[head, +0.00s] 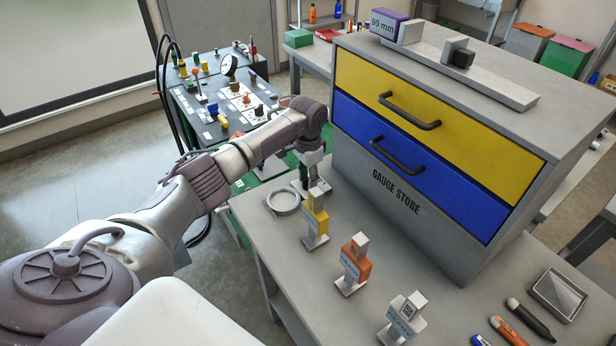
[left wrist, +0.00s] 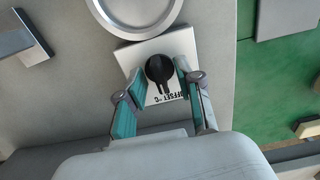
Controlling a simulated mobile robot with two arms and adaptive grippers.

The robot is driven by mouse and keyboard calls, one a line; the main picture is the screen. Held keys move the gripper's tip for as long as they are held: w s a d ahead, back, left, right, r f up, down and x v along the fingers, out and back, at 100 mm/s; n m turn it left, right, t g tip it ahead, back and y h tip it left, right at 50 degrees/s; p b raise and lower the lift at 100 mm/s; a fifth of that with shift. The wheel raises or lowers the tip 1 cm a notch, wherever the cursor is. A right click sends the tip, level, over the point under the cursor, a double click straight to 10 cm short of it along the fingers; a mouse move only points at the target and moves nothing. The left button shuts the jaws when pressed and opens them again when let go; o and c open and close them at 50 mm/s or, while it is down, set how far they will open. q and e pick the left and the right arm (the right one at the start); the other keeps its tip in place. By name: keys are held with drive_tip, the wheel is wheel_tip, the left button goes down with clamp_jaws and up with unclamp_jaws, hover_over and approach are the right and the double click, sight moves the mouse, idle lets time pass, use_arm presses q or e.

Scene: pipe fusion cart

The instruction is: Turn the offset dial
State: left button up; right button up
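The offset dial (left wrist: 160,67) is a round black knob with a pointer on a white plate (left wrist: 185,45) marked "OFFSET °C" in the left wrist view. My left gripper (left wrist: 160,68) is open, with one teal finger on each side of the dial. A small gap shows at the left finger; I cannot tell whether the right finger touches the knob. In the head view my left gripper (head: 311,181) points down at the bench's far left corner, beside the drawer cabinet, and the dial is not distinguishable there. My right gripper is not in view.
A metal ring (head: 283,202) lies beside the plate. Yellow (head: 316,222), orange (head: 355,263) and grey (head: 402,318) upright blocks stand along the bench's front edge. The gauge store cabinet (head: 420,200) rises close to the right of the gripper.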

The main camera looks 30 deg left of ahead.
use_arm(q)
drive_tip(key=shift+c, duration=1)
clamp_jaws()
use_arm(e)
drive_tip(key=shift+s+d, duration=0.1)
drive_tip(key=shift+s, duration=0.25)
use_arm(q)
drive_tip(key=shift+r, duration=0.1)
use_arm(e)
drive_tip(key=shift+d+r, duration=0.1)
